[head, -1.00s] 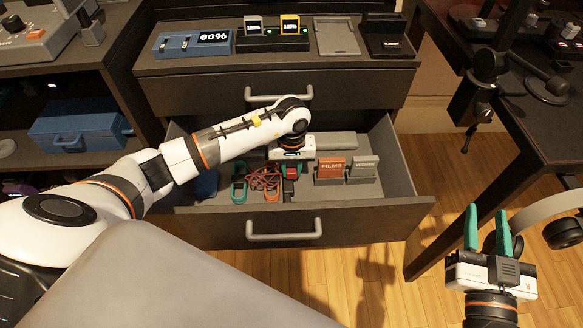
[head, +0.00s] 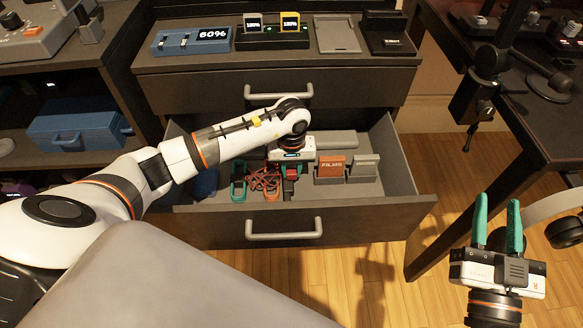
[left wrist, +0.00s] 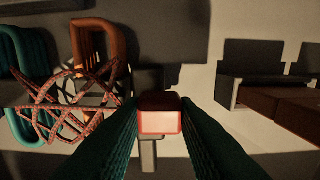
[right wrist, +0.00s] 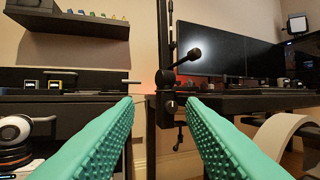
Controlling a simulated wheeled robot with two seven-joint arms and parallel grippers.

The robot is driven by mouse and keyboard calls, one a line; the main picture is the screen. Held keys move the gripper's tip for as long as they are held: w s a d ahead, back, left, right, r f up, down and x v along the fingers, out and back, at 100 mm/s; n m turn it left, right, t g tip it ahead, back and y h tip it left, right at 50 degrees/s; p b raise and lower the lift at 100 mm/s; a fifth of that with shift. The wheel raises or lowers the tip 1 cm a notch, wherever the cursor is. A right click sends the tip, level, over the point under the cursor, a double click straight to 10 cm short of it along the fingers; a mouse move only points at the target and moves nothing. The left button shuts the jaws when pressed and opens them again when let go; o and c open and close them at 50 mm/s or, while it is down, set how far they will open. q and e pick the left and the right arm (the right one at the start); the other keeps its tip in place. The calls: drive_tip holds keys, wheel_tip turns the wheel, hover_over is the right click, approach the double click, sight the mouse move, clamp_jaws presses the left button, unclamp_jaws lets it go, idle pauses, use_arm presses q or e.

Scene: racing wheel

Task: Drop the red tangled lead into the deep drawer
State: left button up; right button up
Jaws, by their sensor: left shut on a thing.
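The red tangled lead (head: 264,180) lies inside the open deep drawer (head: 190,222), toward its left-middle. Its loops also show at the left of the left wrist view (left wrist: 65,112). My left gripper (head: 290,176) reaches down into the drawer, just right of the tangle. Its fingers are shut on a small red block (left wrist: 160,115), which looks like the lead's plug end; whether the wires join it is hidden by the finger. My right gripper (head: 498,226) is open and empty, outside the drawer at the right, fingers pointing up.
Teal (head: 238,184) and orange looped items lie beside the tangle. A red FILMS box (head: 331,167) and a grey box (head: 364,168) stand at the drawer's right. A closed drawer (head: 280,96) sits above.

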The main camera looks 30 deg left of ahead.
sight(291, 171)
use_arm(q)
drive_tip(key=shift+f, duration=0.2)
drive_tip(key=o, duration=1)
use_arm(e)
drive_tip(key=shift+s+a+r+t+y, duration=0.15)
drive_tip(key=shift+r+t+y, duration=0.2)
drive_tip(key=shift+r, duration=0.35)
use_arm(q)
wheel_tip(291, 171, up, 2)
drive_tip(key=shift+w+r+p, duration=0.1)
drive_tip(key=shift+p, duration=0.55)
wheel_tip(291, 171, up, 6)
drive_tip(key=shift+r+p, duration=0.1)
drive_tip(key=shift+p, duration=0.65)
drive_tip(key=shift+r, duration=0.15)
use_arm(e)
wheel_tip(291, 171, down, 11)
drive_tip(key=s+d+g+h, duration=0.1)
drive_tip(key=d+g+h, duration=0.1)
drive_tip(key=g, duration=0.6)
drive_tip(key=shift+s+d+f+h, duration=0.15)
drive_tip(key=shift+s+f+h, duration=0.05)
drive_tip(key=shift+h, duration=0.35)
